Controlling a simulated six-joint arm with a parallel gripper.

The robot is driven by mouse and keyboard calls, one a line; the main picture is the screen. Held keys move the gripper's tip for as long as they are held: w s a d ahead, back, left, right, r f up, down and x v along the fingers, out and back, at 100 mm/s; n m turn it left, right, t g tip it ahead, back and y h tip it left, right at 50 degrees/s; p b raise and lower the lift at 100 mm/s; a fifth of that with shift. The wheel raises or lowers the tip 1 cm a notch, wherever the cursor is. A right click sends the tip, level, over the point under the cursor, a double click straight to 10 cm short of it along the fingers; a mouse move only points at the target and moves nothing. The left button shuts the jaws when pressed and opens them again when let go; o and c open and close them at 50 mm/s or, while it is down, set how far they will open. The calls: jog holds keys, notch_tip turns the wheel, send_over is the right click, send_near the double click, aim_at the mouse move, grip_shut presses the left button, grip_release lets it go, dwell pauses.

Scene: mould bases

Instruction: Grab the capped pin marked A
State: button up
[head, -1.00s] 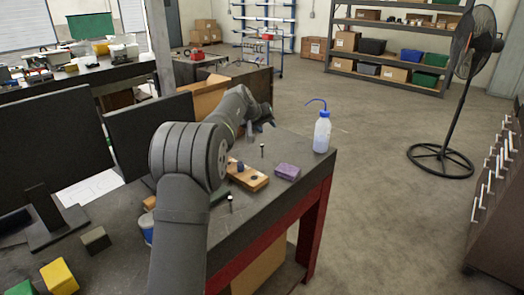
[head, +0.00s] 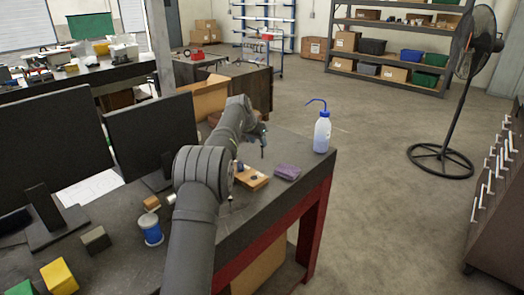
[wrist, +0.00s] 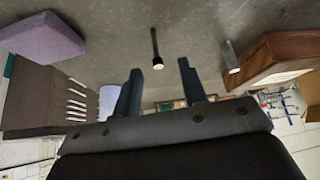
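My gripper (head: 263,147) hangs over the far part of the workbench, above and behind the wooden base (head: 256,183). In the wrist view my gripper (wrist: 160,86) is open and empty, its two dark blue fingers apart. A slim dark pin (wrist: 154,44) with a lighter round head stands on the bench, roughly in line with the gap and clear of the fingers. A grey cylindrical piece (wrist: 230,57) is to its right. Another small pin (head: 230,205) is near the front edge, partly beside my arm. No letter A is legible; the head view hides the pin near my gripper.
A purple block (head: 287,172) lies right of the wooden base and also shows in the wrist view (wrist: 43,37). A wash bottle (head: 322,132) stands near the far right corner. A blue spool (head: 151,230) and monitors (head: 143,127) are to the left of my arm.

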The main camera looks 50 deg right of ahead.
aim_at(263, 156)
jog(key=shift+x, duration=3.5)
jog(key=shift+s+d, duration=0.15)
jog(key=shift+r, duration=0.1)
grip_shut()
